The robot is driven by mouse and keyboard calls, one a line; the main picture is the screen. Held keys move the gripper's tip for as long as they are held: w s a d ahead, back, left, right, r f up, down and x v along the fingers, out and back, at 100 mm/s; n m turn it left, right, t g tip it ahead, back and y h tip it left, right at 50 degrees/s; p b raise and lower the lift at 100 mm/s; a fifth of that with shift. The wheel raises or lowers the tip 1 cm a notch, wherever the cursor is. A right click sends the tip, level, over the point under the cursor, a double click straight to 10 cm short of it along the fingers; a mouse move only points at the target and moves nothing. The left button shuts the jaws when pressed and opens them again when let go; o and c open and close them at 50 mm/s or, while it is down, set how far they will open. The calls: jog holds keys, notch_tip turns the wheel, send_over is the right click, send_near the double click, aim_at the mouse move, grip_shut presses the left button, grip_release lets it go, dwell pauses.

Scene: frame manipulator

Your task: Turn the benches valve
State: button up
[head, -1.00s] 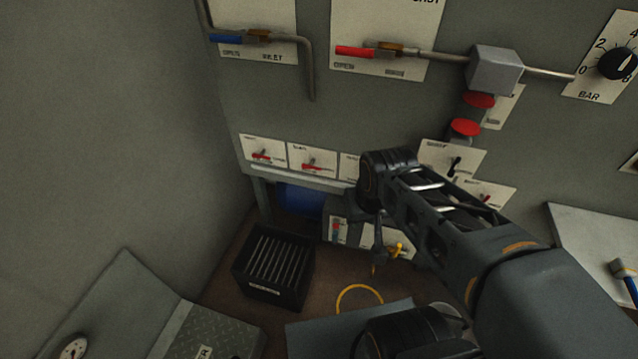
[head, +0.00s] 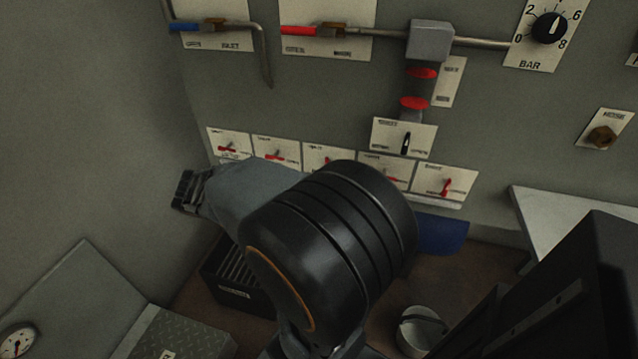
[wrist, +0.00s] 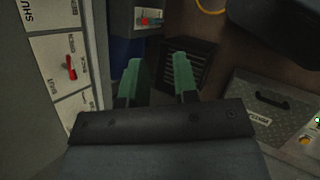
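A row of several white valve plates with small red handles runs along the lower wall in the head view; their labels are too small to read, so I cannot tell which is the benches valve. The rightmost valve (head: 445,184) has its handle near upright, while the left ones (head: 228,149) lie nearly level. My arm covers part of the row's lower middle. In the wrist view a red-handled valve (wrist: 70,67) shows at left, beside my gripper (wrist: 160,80). The green fingers are apart with nothing between them, and do not touch the valve.
A black slatted crate (head: 232,292) stands on the floor below; it also shows beyond the fingers in the wrist view (wrist: 187,62). A grey metal case (wrist: 262,108) lies at right there. Larger pipe valves with blue (head: 184,27) and red (head: 298,30) handles are higher up.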

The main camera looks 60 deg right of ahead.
jog(key=w+d+f+n+g+h+b, duration=0.2)
jog(key=d+n+h+b, duration=0.25)
jog(key=d, duration=0.35)
jog(key=w+d+f+n+g+h+b, duration=0.1)
jog(key=w+d+f+n+h+b, duration=0.15)
jog(key=d+n+h+b, duration=0.35)
jog(key=shift+m+y, duration=0.25)
jog(key=shift+m, duration=0.6)
jog(key=shift+b+x, duration=0.85)
jog(key=shift+x, duration=6.45)
jog(key=shift+f, duration=0.1)
jog(key=shift+c, duration=0.3)
grip_shut()
jog(key=shift+a, duration=0.1)
